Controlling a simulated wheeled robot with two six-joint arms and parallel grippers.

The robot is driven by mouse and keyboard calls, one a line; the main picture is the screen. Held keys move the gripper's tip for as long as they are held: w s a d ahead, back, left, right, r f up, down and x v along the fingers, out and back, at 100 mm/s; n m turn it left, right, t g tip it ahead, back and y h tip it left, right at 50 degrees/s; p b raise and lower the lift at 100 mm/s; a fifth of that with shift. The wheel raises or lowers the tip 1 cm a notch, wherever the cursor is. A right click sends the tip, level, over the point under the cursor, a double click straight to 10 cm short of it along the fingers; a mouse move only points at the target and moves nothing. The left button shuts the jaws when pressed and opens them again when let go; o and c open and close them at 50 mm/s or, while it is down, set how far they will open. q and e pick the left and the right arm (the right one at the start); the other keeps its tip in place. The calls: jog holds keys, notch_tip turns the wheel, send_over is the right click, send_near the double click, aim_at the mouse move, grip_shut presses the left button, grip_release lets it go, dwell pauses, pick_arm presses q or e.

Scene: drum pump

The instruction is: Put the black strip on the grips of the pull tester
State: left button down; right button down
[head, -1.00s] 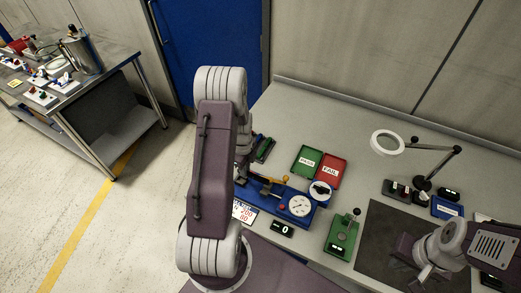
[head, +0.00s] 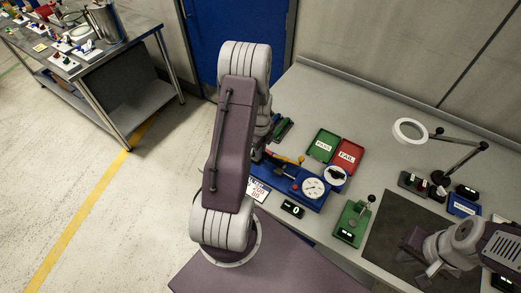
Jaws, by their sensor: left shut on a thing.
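The blue pull tester (head: 318,201) stands on the bench, with a round white dial (head: 313,187), an orange-tipped lever and a second round part at its right end. Its left end is hidden behind my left arm. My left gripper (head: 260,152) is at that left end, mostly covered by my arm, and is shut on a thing. The black strip in it cannot be made out clearly. A green holder (head: 282,130) with dark pieces lies behind the tester. My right gripper (head: 428,274) is over the dark mat at the lower right, its fingers too unclear to read.
A green PASS tray (head: 323,145) and red FAIL tray (head: 347,156) lie behind the tester. A small display (head: 292,209) and a green gauge (head: 353,222) stand in front. A ring lamp (head: 410,129) stands at right. The bench behind the trays is clear.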

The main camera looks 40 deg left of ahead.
pick_arm(q)
jog(key=shift+w+f, duration=0.2)
jog(key=shift+w, duration=0.3)
pick_arm(e)
jog(key=shift+w, duration=0.3)
pick_arm(q)
jog(key=shift+s, duration=0.2)
pick_arm(e)
jog(key=shift+s, duration=0.15)
jog(key=shift+f, duration=0.15)
pick_arm(q)
jog(key=shift+f+b, duration=0.4)
jog(key=shift+f, duration=0.15)
jog(key=shift+s, duration=0.1)
pick_arm(e)
jog(key=shift+f, duration=0.3)
pick_arm(q)
jog(key=shift+f, duration=0.2)
pick_arm(e)
jog(key=shift+f, duration=0.15)
pick_arm(q)
jog(key=shift+f+b, duration=0.55)
jog(key=shift+f, duration=0.1)
pick_arm(e)
jog(key=shift+f, duration=0.45)
